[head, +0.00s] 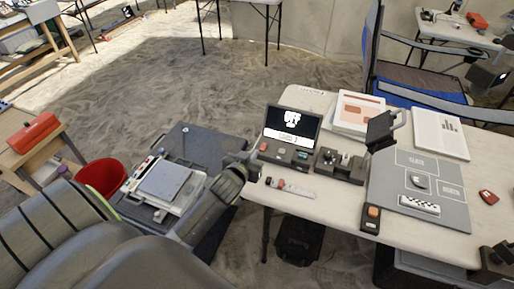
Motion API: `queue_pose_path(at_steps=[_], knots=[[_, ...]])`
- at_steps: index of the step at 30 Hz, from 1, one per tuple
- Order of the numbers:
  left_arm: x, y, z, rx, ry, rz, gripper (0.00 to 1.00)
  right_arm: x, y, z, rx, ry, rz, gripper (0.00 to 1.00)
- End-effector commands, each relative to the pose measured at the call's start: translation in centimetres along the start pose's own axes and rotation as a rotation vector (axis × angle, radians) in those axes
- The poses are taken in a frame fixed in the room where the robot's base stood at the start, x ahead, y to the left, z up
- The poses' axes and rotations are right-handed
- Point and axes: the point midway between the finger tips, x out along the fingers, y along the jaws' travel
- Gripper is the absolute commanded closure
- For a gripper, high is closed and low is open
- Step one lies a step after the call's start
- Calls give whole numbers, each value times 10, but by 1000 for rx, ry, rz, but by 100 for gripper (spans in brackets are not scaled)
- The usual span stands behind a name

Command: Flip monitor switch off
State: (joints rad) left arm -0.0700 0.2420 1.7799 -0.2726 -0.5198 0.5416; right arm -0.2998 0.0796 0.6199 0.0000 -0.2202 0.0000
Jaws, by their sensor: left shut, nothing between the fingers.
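The monitor (291,126) stands at the left end of the pale table, its dark screen lit with a white graphic and a light strip below. A dark control base (283,154) in front of it carries small controls, including a red one (263,147) at its left end. Which one is the monitor switch, and its position, is too small to tell. My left gripper (254,170) is shut and empty, just left of the control base near the table's left edge. Contact cannot be told. A dark part at the lower right edge appears to be my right gripper (496,257); its fingers are unclear.
A dark device with knobs (340,165) sits right of the monitor. A grey mat (445,212) holds a round piece and a checkered strip. A small labelled strip (290,188) lies at the front edge. A red bucket (101,176) is at left.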

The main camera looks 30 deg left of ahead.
Motion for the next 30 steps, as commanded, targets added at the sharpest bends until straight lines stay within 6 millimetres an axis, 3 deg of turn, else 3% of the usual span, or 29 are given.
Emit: queue_pose_path(at_steps=[7, 26, 30], knots=[[-24, 0, 6, 0, -1, 0, 100, 4, 0, -1, 0, 2, 0, 100], [-26, 0, 6, 0, -1, -1, 100, 3, 0, 0, 0, 0, 0, 100], [-36, -3, 14, 8, -44, -17, 100, 3, 0, 0, 0, 0, 0, 100]])
